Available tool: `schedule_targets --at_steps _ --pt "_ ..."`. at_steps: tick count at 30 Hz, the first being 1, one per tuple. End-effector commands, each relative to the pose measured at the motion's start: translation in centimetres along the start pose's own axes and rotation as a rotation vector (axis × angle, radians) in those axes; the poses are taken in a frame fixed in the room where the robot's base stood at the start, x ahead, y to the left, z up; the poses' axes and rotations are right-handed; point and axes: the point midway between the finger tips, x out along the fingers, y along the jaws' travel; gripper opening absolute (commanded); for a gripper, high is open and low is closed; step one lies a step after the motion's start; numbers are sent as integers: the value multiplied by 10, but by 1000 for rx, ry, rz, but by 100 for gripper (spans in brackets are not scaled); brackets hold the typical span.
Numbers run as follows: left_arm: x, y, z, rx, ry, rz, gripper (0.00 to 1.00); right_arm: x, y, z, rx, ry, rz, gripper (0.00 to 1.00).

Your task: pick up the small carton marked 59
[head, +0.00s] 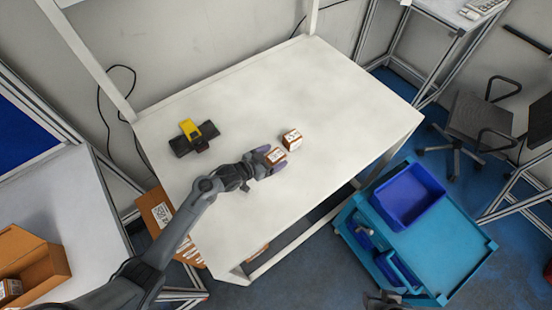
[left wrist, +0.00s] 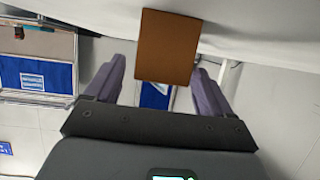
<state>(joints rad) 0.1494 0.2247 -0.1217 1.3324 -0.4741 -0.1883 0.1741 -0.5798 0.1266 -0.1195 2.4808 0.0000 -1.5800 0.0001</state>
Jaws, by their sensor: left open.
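Two small brown cartons with white labels are on the white table (head: 335,85). One carton (head: 276,156) is at the tips of my left gripper (head: 272,157), between its purple fingers. The other carton (head: 292,139) stands just beyond, up and to the right, apart from the fingers. The markings are too small to read, so I cannot tell which is 59. In the left wrist view a plain brown carton face (left wrist: 168,47) sits between the open fingers (left wrist: 160,85), with a gap visible on the left. A dark part of my right gripper (head: 382,299) shows at the bottom edge.
A black and yellow scanner-like device (head: 194,136) lies on the table's left part. A teal cart (head: 450,250) with a blue bin (head: 408,197) stands at the right. An open cardboard box (head: 35,258) is at lower left. The table's right half is clear.

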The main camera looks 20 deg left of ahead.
Motion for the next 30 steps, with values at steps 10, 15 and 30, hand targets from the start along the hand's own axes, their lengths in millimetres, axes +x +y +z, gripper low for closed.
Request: schedule_targets --at_steps 10,15,30 --pt "2 0 0 0 0 0 72 0 -2 0 6 1 -5 43" --pt "2 0 0 0 0 0 46 0 -2 -1 9 1 -8 43" --pt "1 0 -3 1 2 0 21 0 -2 0 6 0 -6 43"
